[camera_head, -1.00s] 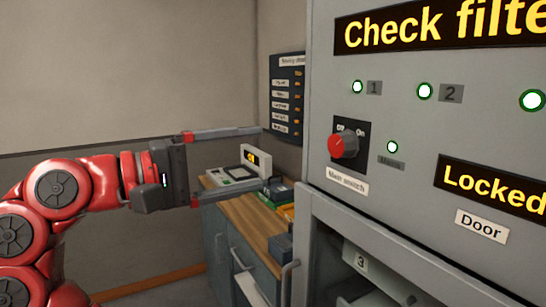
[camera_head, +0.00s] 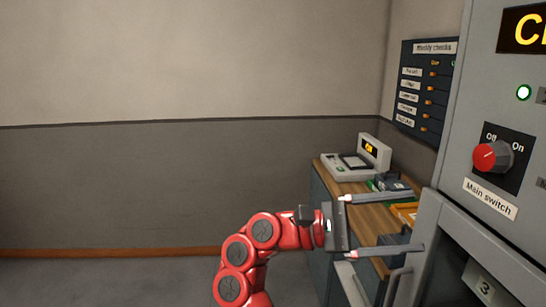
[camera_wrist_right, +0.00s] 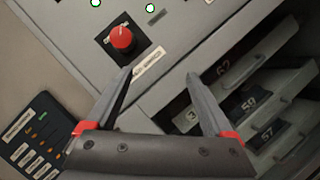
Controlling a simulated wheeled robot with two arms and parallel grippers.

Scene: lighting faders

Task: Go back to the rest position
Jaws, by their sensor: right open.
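My right gripper (camera_head: 418,221) is open and empty in the head view, at the end of a red arm, with its two long grey fingers pointing right toward the cabinet's edge. In the right wrist view the fingers (camera_wrist_right: 161,73) are spread apart with nothing between them. The grey cabinet (camera_head: 455,130) stands at the right. Its red main switch knob (camera_head: 486,157) sits on a black plate marked Off and On; it also shows in the wrist view (camera_wrist_right: 122,38), ahead of the left fingertip. My left gripper is not in view.
A dark Weekly checks board (camera_head: 425,85) hangs on the wall. Numbered drawers (camera_wrist_right: 262,110) lie right of the fingers. Floor at left is clear.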

